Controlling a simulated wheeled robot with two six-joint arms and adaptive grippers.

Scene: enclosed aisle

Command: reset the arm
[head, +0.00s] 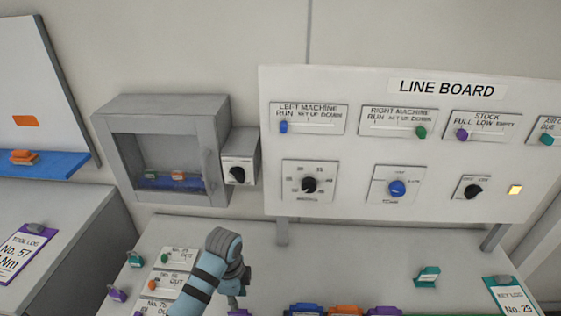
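My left arm (208,275) comes up from the bottom edge, left of the middle, in the head view. It bends over at the wrist, and my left gripper (238,290) points down over the grey bench, right of the tool slips. Its fingers are small and partly hidden, so I cannot tell whether they are open or shut. A small purple piece (233,301) shows just under it; I cannot tell whether they touch. My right gripper is not in view.
The LINE BOARD (345,74) with sliders and knobs stands behind the bench (350,260). Left of it are a grey box with a window (110,130) and a knob unit (246,148). A teal piece (428,276) and a key log (510,295) lie right. Coloured items line the front.

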